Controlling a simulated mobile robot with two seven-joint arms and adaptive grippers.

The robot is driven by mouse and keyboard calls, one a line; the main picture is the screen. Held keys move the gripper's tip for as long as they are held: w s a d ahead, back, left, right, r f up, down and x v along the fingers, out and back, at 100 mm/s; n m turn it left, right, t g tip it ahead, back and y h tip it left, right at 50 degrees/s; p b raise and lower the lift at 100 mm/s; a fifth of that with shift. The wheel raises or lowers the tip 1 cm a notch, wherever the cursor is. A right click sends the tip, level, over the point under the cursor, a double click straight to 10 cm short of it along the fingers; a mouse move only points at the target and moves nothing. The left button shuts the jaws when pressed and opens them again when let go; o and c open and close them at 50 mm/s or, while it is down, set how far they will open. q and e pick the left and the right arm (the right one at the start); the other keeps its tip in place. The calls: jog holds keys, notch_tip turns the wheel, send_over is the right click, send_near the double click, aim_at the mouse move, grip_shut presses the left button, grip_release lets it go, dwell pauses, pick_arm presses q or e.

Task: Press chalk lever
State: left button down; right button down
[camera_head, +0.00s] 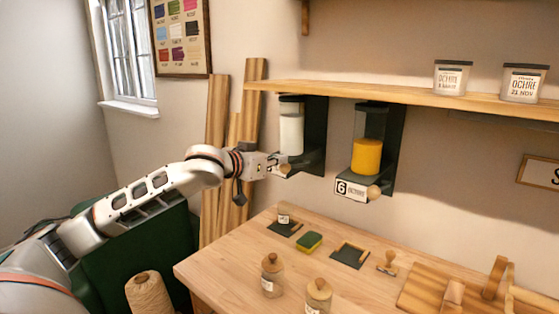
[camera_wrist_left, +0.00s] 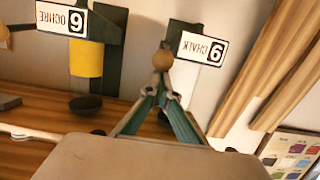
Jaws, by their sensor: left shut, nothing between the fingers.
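The chalk dispenser (camera_head: 291,132), with white powder in a clear tube, hangs on a dark backplate under the shelf. In the left wrist view its label (camera_wrist_left: 201,49) reads CHALK 6, upside down, and its round wooden lever knob (camera_wrist_left: 163,60) shows just beyond my fingertips. My left gripper (camera_head: 279,163) is shut and empty in front of the lower part of the dispenser. Its fingertips (camera_wrist_left: 163,91) are together, close to the knob; I cannot tell whether they touch it. In the head view the gripper largely hides the chalk lever and label. My right gripper is not in view.
The ochre dispenser (camera_head: 367,155) hangs to the right, with its own wooden knob (camera_head: 374,192). Below, the table (camera_head: 235,266) holds a small labelled container (camera_head: 284,216), a sponge (camera_head: 309,241) and corked jars (camera_head: 272,277). Wooden boards (camera_head: 216,150) stand behind my left arm.

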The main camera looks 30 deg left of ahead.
aim_at(282, 172)
pick_arm(q)
jog(key=shift+s+f+t+b, duration=0.15)
jog(key=shift+f+t+b, duration=0.15)
jog(key=shift+f, duration=0.25)
jog(key=shift+s+f+t+b, duration=0.2)
jog(key=shift+f+b, duration=0.1)
jog(key=shift+f, duration=0.2)
jog(key=shift+s+f+t, duration=0.15)
jog(key=shift+f+t, duration=0.75)
jog(key=shift+f, duration=0.2)
jog(key=shift+f+t+h+b, duration=0.15)
jog(key=shift+f+t+b, duration=0.25)
jog(key=shift+f+t, duration=0.65)
jog(key=shift+f+t+h+b, duration=0.15)
jog(key=shift+f+t+b, duration=0.4)
jog(key=shift+f, duration=1.1)
